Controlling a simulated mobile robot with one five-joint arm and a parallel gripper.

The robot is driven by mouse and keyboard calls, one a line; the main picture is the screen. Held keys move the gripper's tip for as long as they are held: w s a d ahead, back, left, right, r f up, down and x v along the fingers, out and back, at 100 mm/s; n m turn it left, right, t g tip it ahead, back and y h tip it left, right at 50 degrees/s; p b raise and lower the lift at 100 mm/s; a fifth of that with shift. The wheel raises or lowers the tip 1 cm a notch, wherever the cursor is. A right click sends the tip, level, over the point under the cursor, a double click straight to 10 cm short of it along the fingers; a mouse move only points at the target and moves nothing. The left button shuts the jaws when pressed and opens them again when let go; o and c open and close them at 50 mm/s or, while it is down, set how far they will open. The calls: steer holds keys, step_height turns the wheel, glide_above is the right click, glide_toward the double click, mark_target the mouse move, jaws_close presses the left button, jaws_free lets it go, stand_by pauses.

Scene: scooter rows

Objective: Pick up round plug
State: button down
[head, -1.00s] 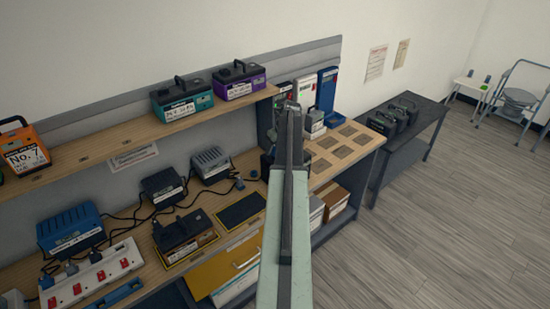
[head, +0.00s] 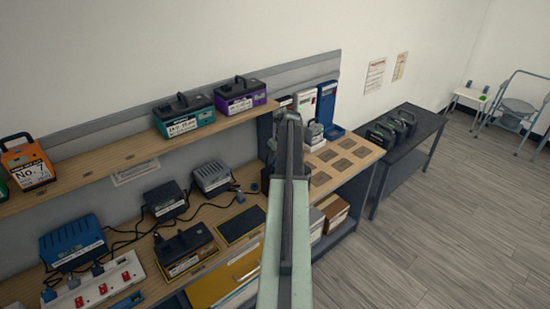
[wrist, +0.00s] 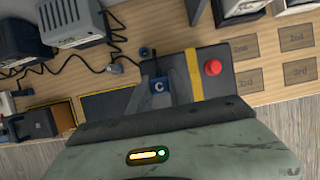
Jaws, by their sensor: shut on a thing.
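A dark blue plug marked with a white C (wrist: 159,88) sits between the fingers of my gripper (wrist: 161,84) in the wrist view. My gripper is shut on it; a dark cord end shows just beyond it. I cannot tell from its face whether the plug is round. A grey plug (wrist: 115,65) on a black cable lies apart on the bench, left of my gripper. In the head view my arm hides the gripper and the held plug. A small grey plug (head: 240,197) lies on the bench there, left of my arm.
A power strip (head: 98,284), a blue charger (head: 73,243) and other chargers stand on the bench (head: 130,245). A shelf above holds battery cases. In the wrist view, a red button (wrist: 212,68) and a yellow stripe are near my gripper. Open floor lies right.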

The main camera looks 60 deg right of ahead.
steer(key=s+a+r+p, duration=0.1)
steer(key=s+a+r, duration=0.2)
steer(key=s+a, duration=0.85)
step_height(320, 180, down, 7)
steer(key=w+b, duration=0.1)
steer(key=b, duration=0.5)
step_height(320, 180, up, 6)
steer(key=p, duration=0.6)
steer(key=shift+a+r, duration=0.2)
steer(key=shift+a, duration=0.05)
steer(key=w+d, duration=0.3)
steer(key=w+d+f, duration=0.1)
steer(key=w+d, duration=0.2)
steer(key=d, duration=0.1)
steer(key=w+d+b, duration=0.1)
steer(key=w+d, duration=0.2)
steer(key=d, duration=0.1)
steer(key=shift+w+f, duration=0.15)
steer(key=shift+w, duration=0.15)
steer(key=shift+w+d, duration=0.35)
steer(key=shift+d, duration=0.1)
step_height(320, 180, down, 4)
steer(key=b, duration=0.3)
steer(key=shift+w+b, duration=0.1)
steer(key=shift+b, duration=0.3)
steer(key=c, duration=1.2)
jaws_free()
